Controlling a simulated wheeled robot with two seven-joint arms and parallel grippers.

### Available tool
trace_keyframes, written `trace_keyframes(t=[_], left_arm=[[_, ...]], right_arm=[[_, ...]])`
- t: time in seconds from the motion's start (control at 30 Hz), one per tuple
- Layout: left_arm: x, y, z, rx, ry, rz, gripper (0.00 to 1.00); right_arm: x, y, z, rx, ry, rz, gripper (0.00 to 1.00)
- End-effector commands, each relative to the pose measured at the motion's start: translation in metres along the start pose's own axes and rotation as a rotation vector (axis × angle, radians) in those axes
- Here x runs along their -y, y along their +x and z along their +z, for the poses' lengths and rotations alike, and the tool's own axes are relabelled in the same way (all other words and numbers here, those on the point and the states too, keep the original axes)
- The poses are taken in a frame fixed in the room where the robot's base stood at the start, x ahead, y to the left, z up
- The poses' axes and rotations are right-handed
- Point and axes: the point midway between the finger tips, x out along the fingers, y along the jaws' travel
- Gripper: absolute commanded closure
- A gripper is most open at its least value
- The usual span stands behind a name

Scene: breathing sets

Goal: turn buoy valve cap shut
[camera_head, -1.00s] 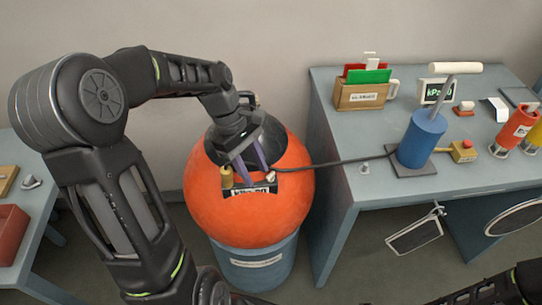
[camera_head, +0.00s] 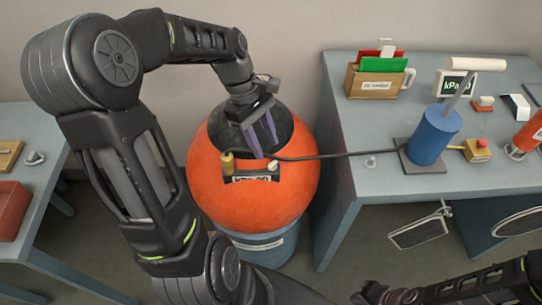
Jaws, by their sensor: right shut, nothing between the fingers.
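The orange buoy (camera_head: 222,203) sits on a blue-grey drum (camera_head: 258,243). On its front is a small dark panel with a kPa readout (camera_head: 252,178), a brass-coloured fitting (camera_head: 227,162) on the left and a small pale knob (camera_head: 273,166) on the right. I cannot tell which of these is the valve cap. My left gripper (camera_head: 266,150) points down over the buoy's dark top, its purple fingers apart, just above and behind the panel. Contact is unclear. My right gripper (camera_head: 372,294) is shut and empty at the bottom edge, partly cut off.
A black hose (camera_head: 340,153) runs from the buoy to the blue pump (camera_head: 433,137) on the right table (camera_head: 375,205). A side table is left.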

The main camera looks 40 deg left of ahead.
Motion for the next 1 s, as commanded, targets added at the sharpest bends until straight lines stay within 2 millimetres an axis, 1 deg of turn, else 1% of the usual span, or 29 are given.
trace_keyframes(t=[0.1, 0.3, 0.43, 0.67, 0.77, 1.0], left_arm=[[0.001, 0.020, 0.001, 0.002, 0.001, -0.005, 0.60], [0.001, 0.047, 0.000, 0.001, 0.000, -0.002, 0.60], [0.000, 0.054, 0.001, 0.001, 0.001, -0.001, 0.60], [0.000, 0.055, 0.000, 0.000, 0.001, 0.000, 0.60], [0.000, 0.055, 0.000, 0.000, 0.001, 0.000, 0.67], [0.000, 0.054, 0.000, 0.000, 0.001, 0.000, 0.86]], right_arm=[[0.001, -0.002, 0.000, 0.001, 0.000, 0.001, 1.00], [0.001, -0.004, 0.001, 0.001, 0.001, 0.001, 1.00], [0.001, -0.004, 0.001, 0.001, 0.001, 0.002, 1.00], [0.001, -0.004, 0.001, 0.001, 0.001, 0.002, 1.00], [0.001, -0.004, 0.001, 0.001, 0.001, 0.002, 1.00], [0.001, -0.004, 0.001, 0.001, 0.001, 0.002, 1.00]])
